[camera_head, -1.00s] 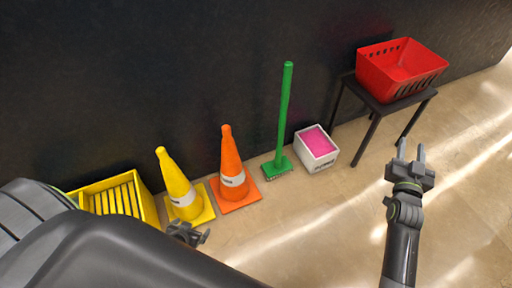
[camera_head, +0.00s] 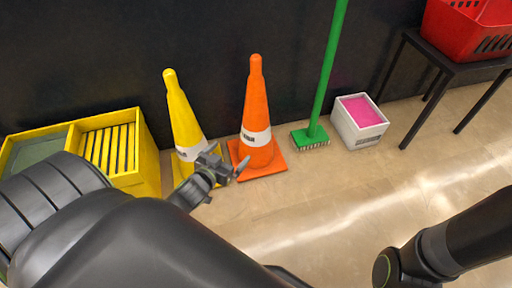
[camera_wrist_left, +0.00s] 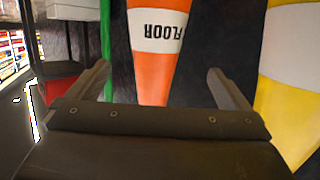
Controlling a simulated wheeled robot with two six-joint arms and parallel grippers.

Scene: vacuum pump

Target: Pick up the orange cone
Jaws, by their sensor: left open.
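The orange cone (camera_head: 257,112) stands upright on its square orange base by the dark wall, with a white band around it. My left gripper (camera_head: 228,165) is open in front of the cones, near the orange cone's lower left side, and appears empty. In the left wrist view the orange cone (camera_wrist_left: 155,70) shows upside down between the two spread fingers of the left gripper (camera_wrist_left: 158,85), beyond them. I cannot tell whether the gripper touches it. My right arm shows at the lower right of the head view, but its gripper is out of view.
A yellow cone (camera_head: 183,115) stands just left of the orange one. A yellow bin (camera_head: 146,160) is further left. A green broom (camera_head: 325,85), a white box with pink contents (camera_head: 348,130) and a black table (camera_head: 440,62) with a red basket (camera_head: 455,35) stand right. Floor in front is clear.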

